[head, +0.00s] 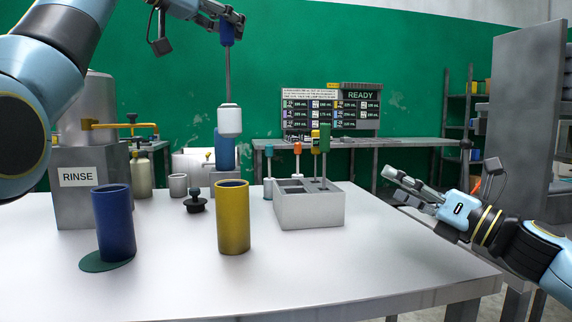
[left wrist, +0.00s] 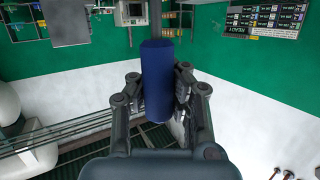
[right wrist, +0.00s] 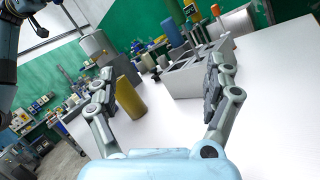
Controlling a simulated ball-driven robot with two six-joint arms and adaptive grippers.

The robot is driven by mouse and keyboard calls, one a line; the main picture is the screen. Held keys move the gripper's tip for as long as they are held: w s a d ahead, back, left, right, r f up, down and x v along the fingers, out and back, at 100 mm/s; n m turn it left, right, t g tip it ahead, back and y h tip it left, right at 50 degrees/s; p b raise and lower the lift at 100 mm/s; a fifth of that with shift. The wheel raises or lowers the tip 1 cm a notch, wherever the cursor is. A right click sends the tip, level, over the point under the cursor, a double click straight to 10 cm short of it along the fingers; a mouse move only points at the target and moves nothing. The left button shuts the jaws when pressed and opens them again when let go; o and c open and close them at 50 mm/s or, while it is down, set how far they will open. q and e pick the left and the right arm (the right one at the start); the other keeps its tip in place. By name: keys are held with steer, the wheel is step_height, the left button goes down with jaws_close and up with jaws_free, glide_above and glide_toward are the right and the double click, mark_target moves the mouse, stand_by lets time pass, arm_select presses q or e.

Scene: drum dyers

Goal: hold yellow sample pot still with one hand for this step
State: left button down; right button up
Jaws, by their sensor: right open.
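The yellow sample pot (head: 233,220) stands upright on the white table, open at the top. It also shows in the right wrist view (right wrist: 130,97), just beyond the left finger. My right gripper (head: 405,188) is open and empty at the table's right side, well apart from the pot. My left gripper (head: 229,22) is shut on the blue handle (left wrist: 157,80) of a tool. The tool's thin metal shaft (head: 228,75) hangs down to a white cylindrical head (head: 230,121), above and behind the yellow pot and apart from it.
A blue pot (head: 113,225) stands on a dark green disc (head: 95,263) to the left. A grey rack (head: 310,212) holding colour-handled tools is behind right. A black-knobbed item (head: 195,203) and the RINSE station (head: 75,205) are behind left. The table's front right is clear.

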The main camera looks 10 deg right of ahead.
mark_target(244, 223)
steer(key=a+f+n+g+y, duration=0.1)
steer(key=a+f+n+g, duration=0.1)
steer(key=a, duration=0.5)
steer(key=w+a+f+n+g, duration=0.1)
steer(key=a+f+n+g, duration=0.1)
steer(key=a, duration=0.5)
steer(key=w+a+f+n+g+y, duration=0.1)
steer(key=a+f+n+g, duration=0.1)
steer(key=a+f+n, duration=0.2)
steer(key=shift+w+a+f+n+y, duration=0.15)
steer(key=shift+a+n, duration=0.2)
steer(key=shift+a, duration=0.4)
steer(key=shift+s+a+n+y, duration=0.15)
steer(key=shift+a+n, duration=0.2)
steer(key=shift+a, duration=0.35)
steer(key=x, duration=1.1)
steer(key=shift+w+a+f, duration=0.2)
steer(key=shift+w+a, duration=0.05)
steer(key=shift+a, duration=0.1)
